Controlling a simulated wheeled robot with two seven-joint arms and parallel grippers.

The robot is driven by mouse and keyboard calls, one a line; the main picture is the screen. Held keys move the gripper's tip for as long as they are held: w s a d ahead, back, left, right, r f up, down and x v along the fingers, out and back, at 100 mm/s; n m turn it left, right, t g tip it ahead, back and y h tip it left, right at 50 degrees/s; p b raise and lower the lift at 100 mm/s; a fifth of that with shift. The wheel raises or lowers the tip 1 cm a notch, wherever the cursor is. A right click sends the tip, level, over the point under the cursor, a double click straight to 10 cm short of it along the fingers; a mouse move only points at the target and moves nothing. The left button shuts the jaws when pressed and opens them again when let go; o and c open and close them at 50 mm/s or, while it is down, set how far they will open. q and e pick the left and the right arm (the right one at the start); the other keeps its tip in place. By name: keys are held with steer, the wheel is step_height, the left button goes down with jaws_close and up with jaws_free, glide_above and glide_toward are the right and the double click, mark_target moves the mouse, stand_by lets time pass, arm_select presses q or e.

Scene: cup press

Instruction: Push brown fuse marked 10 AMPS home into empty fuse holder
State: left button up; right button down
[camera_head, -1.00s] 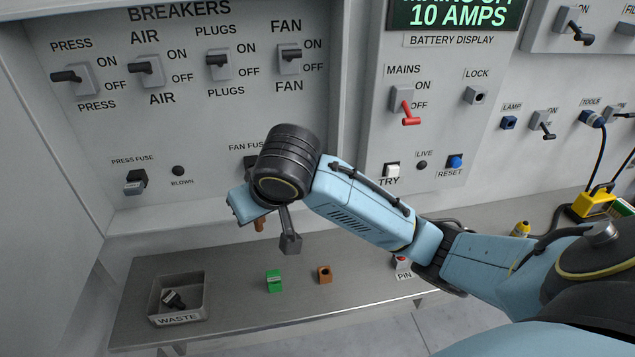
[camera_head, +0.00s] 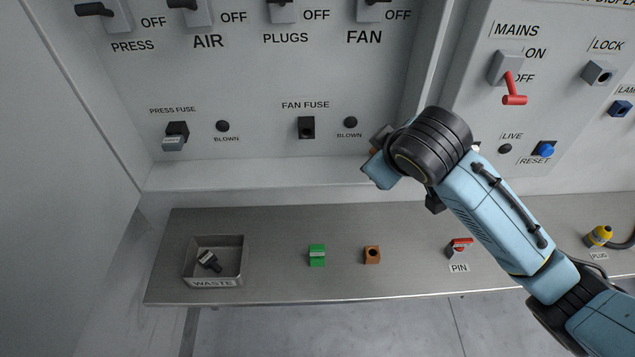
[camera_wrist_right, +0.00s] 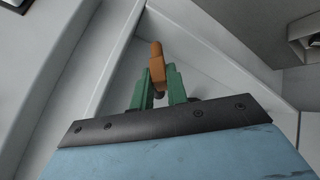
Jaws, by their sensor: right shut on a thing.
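The brown fuse (camera_wrist_right: 157,65) is held between the green fingers of my right gripper (camera_wrist_right: 158,80) in the right wrist view. Its marking cannot be read. In the head view my right gripper (camera_head: 378,152) is at the panel, right of the FAN FUSE holder and apart from it; its fingers are mostly hidden by my wrist. The FAN FUSE holder (camera_head: 306,128) is a black socket that looks empty. My left gripper is not in view.
On the metal shelf (camera_head: 270,280) stand a waste tray (camera_head: 238,262) with a dark fuse in it, a green block (camera_head: 317,256), a brown block with a hole (camera_head: 372,255) and a red-topped PIN piece (camera_head: 460,245). A BLOWN lamp (camera_head: 350,122) is right of the FAN FUSE holder. Breaker switches are above.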

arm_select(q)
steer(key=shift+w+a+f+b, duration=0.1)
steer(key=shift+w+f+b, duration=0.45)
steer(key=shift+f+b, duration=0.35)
arm_select(e)
steer(key=s+a+n+t+y, duration=0.2)
steer(key=a+n+t+y, duration=0.1)
steer(key=a+n, duration=0.3)
steer(key=s+a+f+n+t+y, duration=0.1)
steer(key=s+a+n+t+y, duration=0.1)
steer(key=a+n+y, duration=0.4)
steer(key=n+t, duration=0.1)
steer(key=n, duration=0.3)
steer(key=shift+s+a+f+t+y, duration=0.15)
steer(key=shift+s+t+y, duration=0.15)
steer(key=shift+s, duration=0.05)
arm_select(q)
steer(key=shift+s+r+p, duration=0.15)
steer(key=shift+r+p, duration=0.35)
steer(key=shift+p, duration=0.05)
arm_select(e)
steer(key=shift+w, duration=2.85)
arm_select(q)
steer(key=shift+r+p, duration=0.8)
steer(key=shift+p, duration=0.05)
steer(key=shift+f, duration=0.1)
arm_select(e)
steer(key=shift+w, duration=2.05)
